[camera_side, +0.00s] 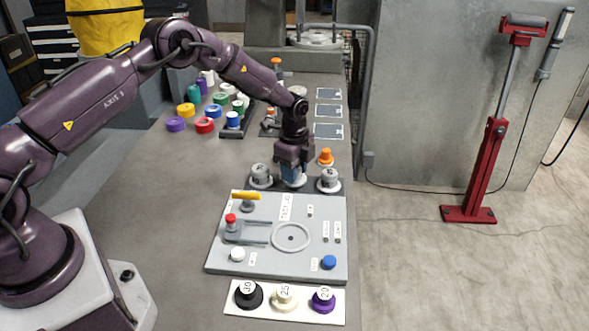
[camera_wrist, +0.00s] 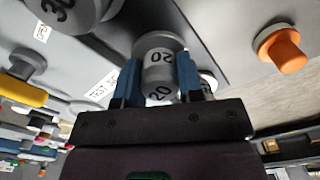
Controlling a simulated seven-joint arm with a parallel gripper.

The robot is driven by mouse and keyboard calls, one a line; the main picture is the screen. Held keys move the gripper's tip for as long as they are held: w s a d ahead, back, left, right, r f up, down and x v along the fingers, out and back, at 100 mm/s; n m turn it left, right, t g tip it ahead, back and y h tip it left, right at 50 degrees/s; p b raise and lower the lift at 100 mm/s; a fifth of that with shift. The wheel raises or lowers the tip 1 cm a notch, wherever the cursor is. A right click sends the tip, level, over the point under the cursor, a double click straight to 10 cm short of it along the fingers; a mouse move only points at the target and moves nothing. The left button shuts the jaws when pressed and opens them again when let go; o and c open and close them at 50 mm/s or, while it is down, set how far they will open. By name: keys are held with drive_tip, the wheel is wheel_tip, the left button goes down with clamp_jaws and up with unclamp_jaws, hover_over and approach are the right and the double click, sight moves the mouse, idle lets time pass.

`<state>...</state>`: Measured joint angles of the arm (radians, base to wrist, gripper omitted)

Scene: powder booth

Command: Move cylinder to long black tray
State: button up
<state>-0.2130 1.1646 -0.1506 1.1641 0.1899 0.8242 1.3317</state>
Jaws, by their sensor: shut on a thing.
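My gripper (camera_side: 292,177) is low over the middle of a row of grey weights, at the back edge of the grey panel. In the wrist view its blue fingers (camera_wrist: 158,82) are shut on a grey cylinder (camera_wrist: 158,58) marked 20, one finger on each side. In the side view the gripper mostly hides this cylinder. I cannot tell whether it is lifted clear of its base. A long black tray (camera_side: 231,135) lies further back and to the left, with blue, green and white pieces in or along it.
Grey weights stand left (camera_side: 261,175) and right (camera_side: 329,179) of my gripper, close by. An orange knob (camera_side: 326,155) is behind the right one. The grey panel (camera_side: 225,258) with its levers is in front. Loose coloured rolls, including a red one (camera_side: 204,125), lie left of the tray.

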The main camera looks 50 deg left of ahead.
drive_tip(key=shift+f, duration=0.6)
idle(1.0)
drive_tip(key=o, duration=1.1)
drive_tip(key=o, duration=0.5)
drive_tip(key=shift+s, duration=0.1)
drive_tip(key=shift+c, duration=0.2)
drive_tip(key=shift+d, duration=0.1)
drive_tip(key=shift+c, duration=0.3)
drive_tip(key=shift+o, duration=0.4)
drive_tip(key=shift+r, duration=4)
